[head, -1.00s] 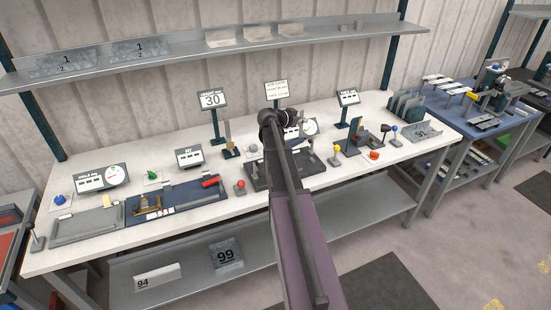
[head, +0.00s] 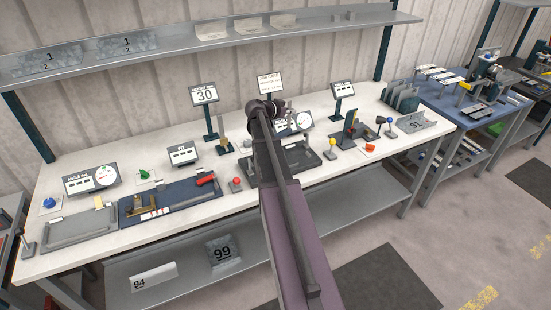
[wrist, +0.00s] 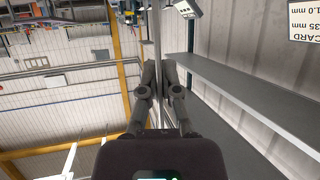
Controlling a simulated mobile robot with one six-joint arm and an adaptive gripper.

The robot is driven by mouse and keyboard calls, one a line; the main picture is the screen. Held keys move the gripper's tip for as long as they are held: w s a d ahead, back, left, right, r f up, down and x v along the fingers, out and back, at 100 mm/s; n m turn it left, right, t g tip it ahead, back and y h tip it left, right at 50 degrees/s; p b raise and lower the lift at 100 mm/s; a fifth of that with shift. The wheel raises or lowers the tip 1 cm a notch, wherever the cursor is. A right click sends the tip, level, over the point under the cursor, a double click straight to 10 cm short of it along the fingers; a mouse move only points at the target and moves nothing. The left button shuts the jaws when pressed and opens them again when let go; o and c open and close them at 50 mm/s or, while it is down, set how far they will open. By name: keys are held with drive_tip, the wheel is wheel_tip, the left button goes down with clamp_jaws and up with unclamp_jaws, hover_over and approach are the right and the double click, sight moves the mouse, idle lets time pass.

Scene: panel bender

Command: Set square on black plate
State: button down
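My gripper (head: 288,106) is raised over the middle of the workbench and small in the head view. In the wrist view my gripper (wrist: 159,64) has two dark fingers apart, with a narrow gap; a grey strip shows between them, seemingly background. A tan upright piece on a dark base (head: 224,133), perhaps the square, stands left of my gripper. A black plate (head: 312,161) lies on the bench under my arm, which hides its middle. A round gauge stands behind it.
The white bench (head: 90,240) also holds a blue tray with a red-handled tool (head: 205,180), a grey plate (head: 80,229), knobs and small signs. A grey shelf (head: 210,45) runs along the wall above. A dark upright fixture (head: 350,125) stands right of the plate.

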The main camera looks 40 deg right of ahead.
drive_tip(key=w+a+f+n+t+y+b, duration=0.1)
drive_tip(key=w+a+f+n+t+b, duration=0.2)
drive_tip(key=w+a, duration=0.4)
drive_tip(key=w+a+f+n+t+y+b, duration=0.1)
drive_tip(key=w+a+f+b, duration=0.4)
drive_tip(key=a, duration=0.8)
drive_tip(key=w+f+n+t, duration=0.1)
drive_tip(key=w+t, duration=0.1)
drive_tip(key=shift+w+a+n+b, duration=0.15)
drive_tip(key=shift+w+n+b, duration=0.15)
drive_tip(key=shift+w+n, duration=0.1)
drive_tip(key=shift+f, duration=0.15)
wheel_tip(320, 180, down, 6)
drive_tip(key=b, duration=0.6)
drive_tip(key=shift+f+b, duration=1.9)
drive_tip(key=shift+b, duration=0.15)
